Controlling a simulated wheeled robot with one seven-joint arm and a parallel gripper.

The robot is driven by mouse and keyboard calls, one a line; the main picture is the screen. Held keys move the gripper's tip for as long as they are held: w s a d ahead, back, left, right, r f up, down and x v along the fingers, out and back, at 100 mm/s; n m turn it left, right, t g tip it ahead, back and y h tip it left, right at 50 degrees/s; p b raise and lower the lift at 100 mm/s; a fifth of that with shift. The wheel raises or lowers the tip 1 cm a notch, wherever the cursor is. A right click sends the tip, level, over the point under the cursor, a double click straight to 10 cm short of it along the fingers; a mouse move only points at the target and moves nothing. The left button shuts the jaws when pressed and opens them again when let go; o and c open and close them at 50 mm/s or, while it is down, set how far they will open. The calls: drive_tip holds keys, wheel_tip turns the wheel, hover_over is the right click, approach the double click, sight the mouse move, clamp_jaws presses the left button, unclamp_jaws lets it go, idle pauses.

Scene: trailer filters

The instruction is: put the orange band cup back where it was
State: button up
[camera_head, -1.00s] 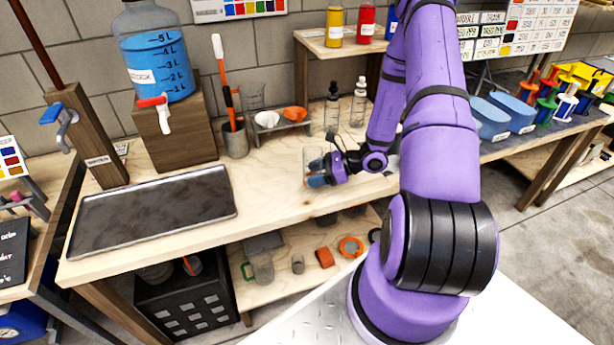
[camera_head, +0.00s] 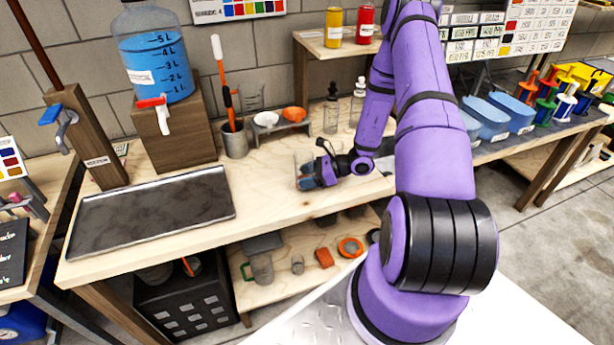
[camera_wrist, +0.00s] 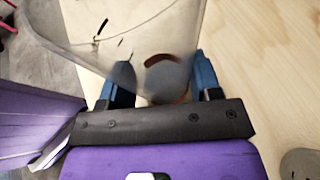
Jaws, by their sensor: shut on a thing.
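My gripper (camera_head: 308,178) is low over the middle of the wooden workbench, with its blue fingertips closed around a clear cup. In the wrist view the cup (camera_wrist: 135,35) is a large see-through vessel between the two blue fingers (camera_wrist: 163,82). A reddish-brown patch and a grey round shape show at or through its wall near the fingers; I cannot tell whether the patch is its orange band. In the head view the cup is small and mostly hidden by the fingers. I cannot tell whether its base touches the bench.
A dark tray (camera_head: 155,212) lies left on the bench. A blue-filled jug (camera_head: 155,62) stands on a wooden block. A small rack (camera_head: 280,130) holds a white and an orange bowl. Clear bottles (camera_head: 332,112) stand behind my gripper. The lower shelf (camera_head: 290,290) holds several small items.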

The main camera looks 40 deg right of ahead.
drive_tip(key=o, duration=1.1)
drive_tip(key=shift+f, duration=0.1)
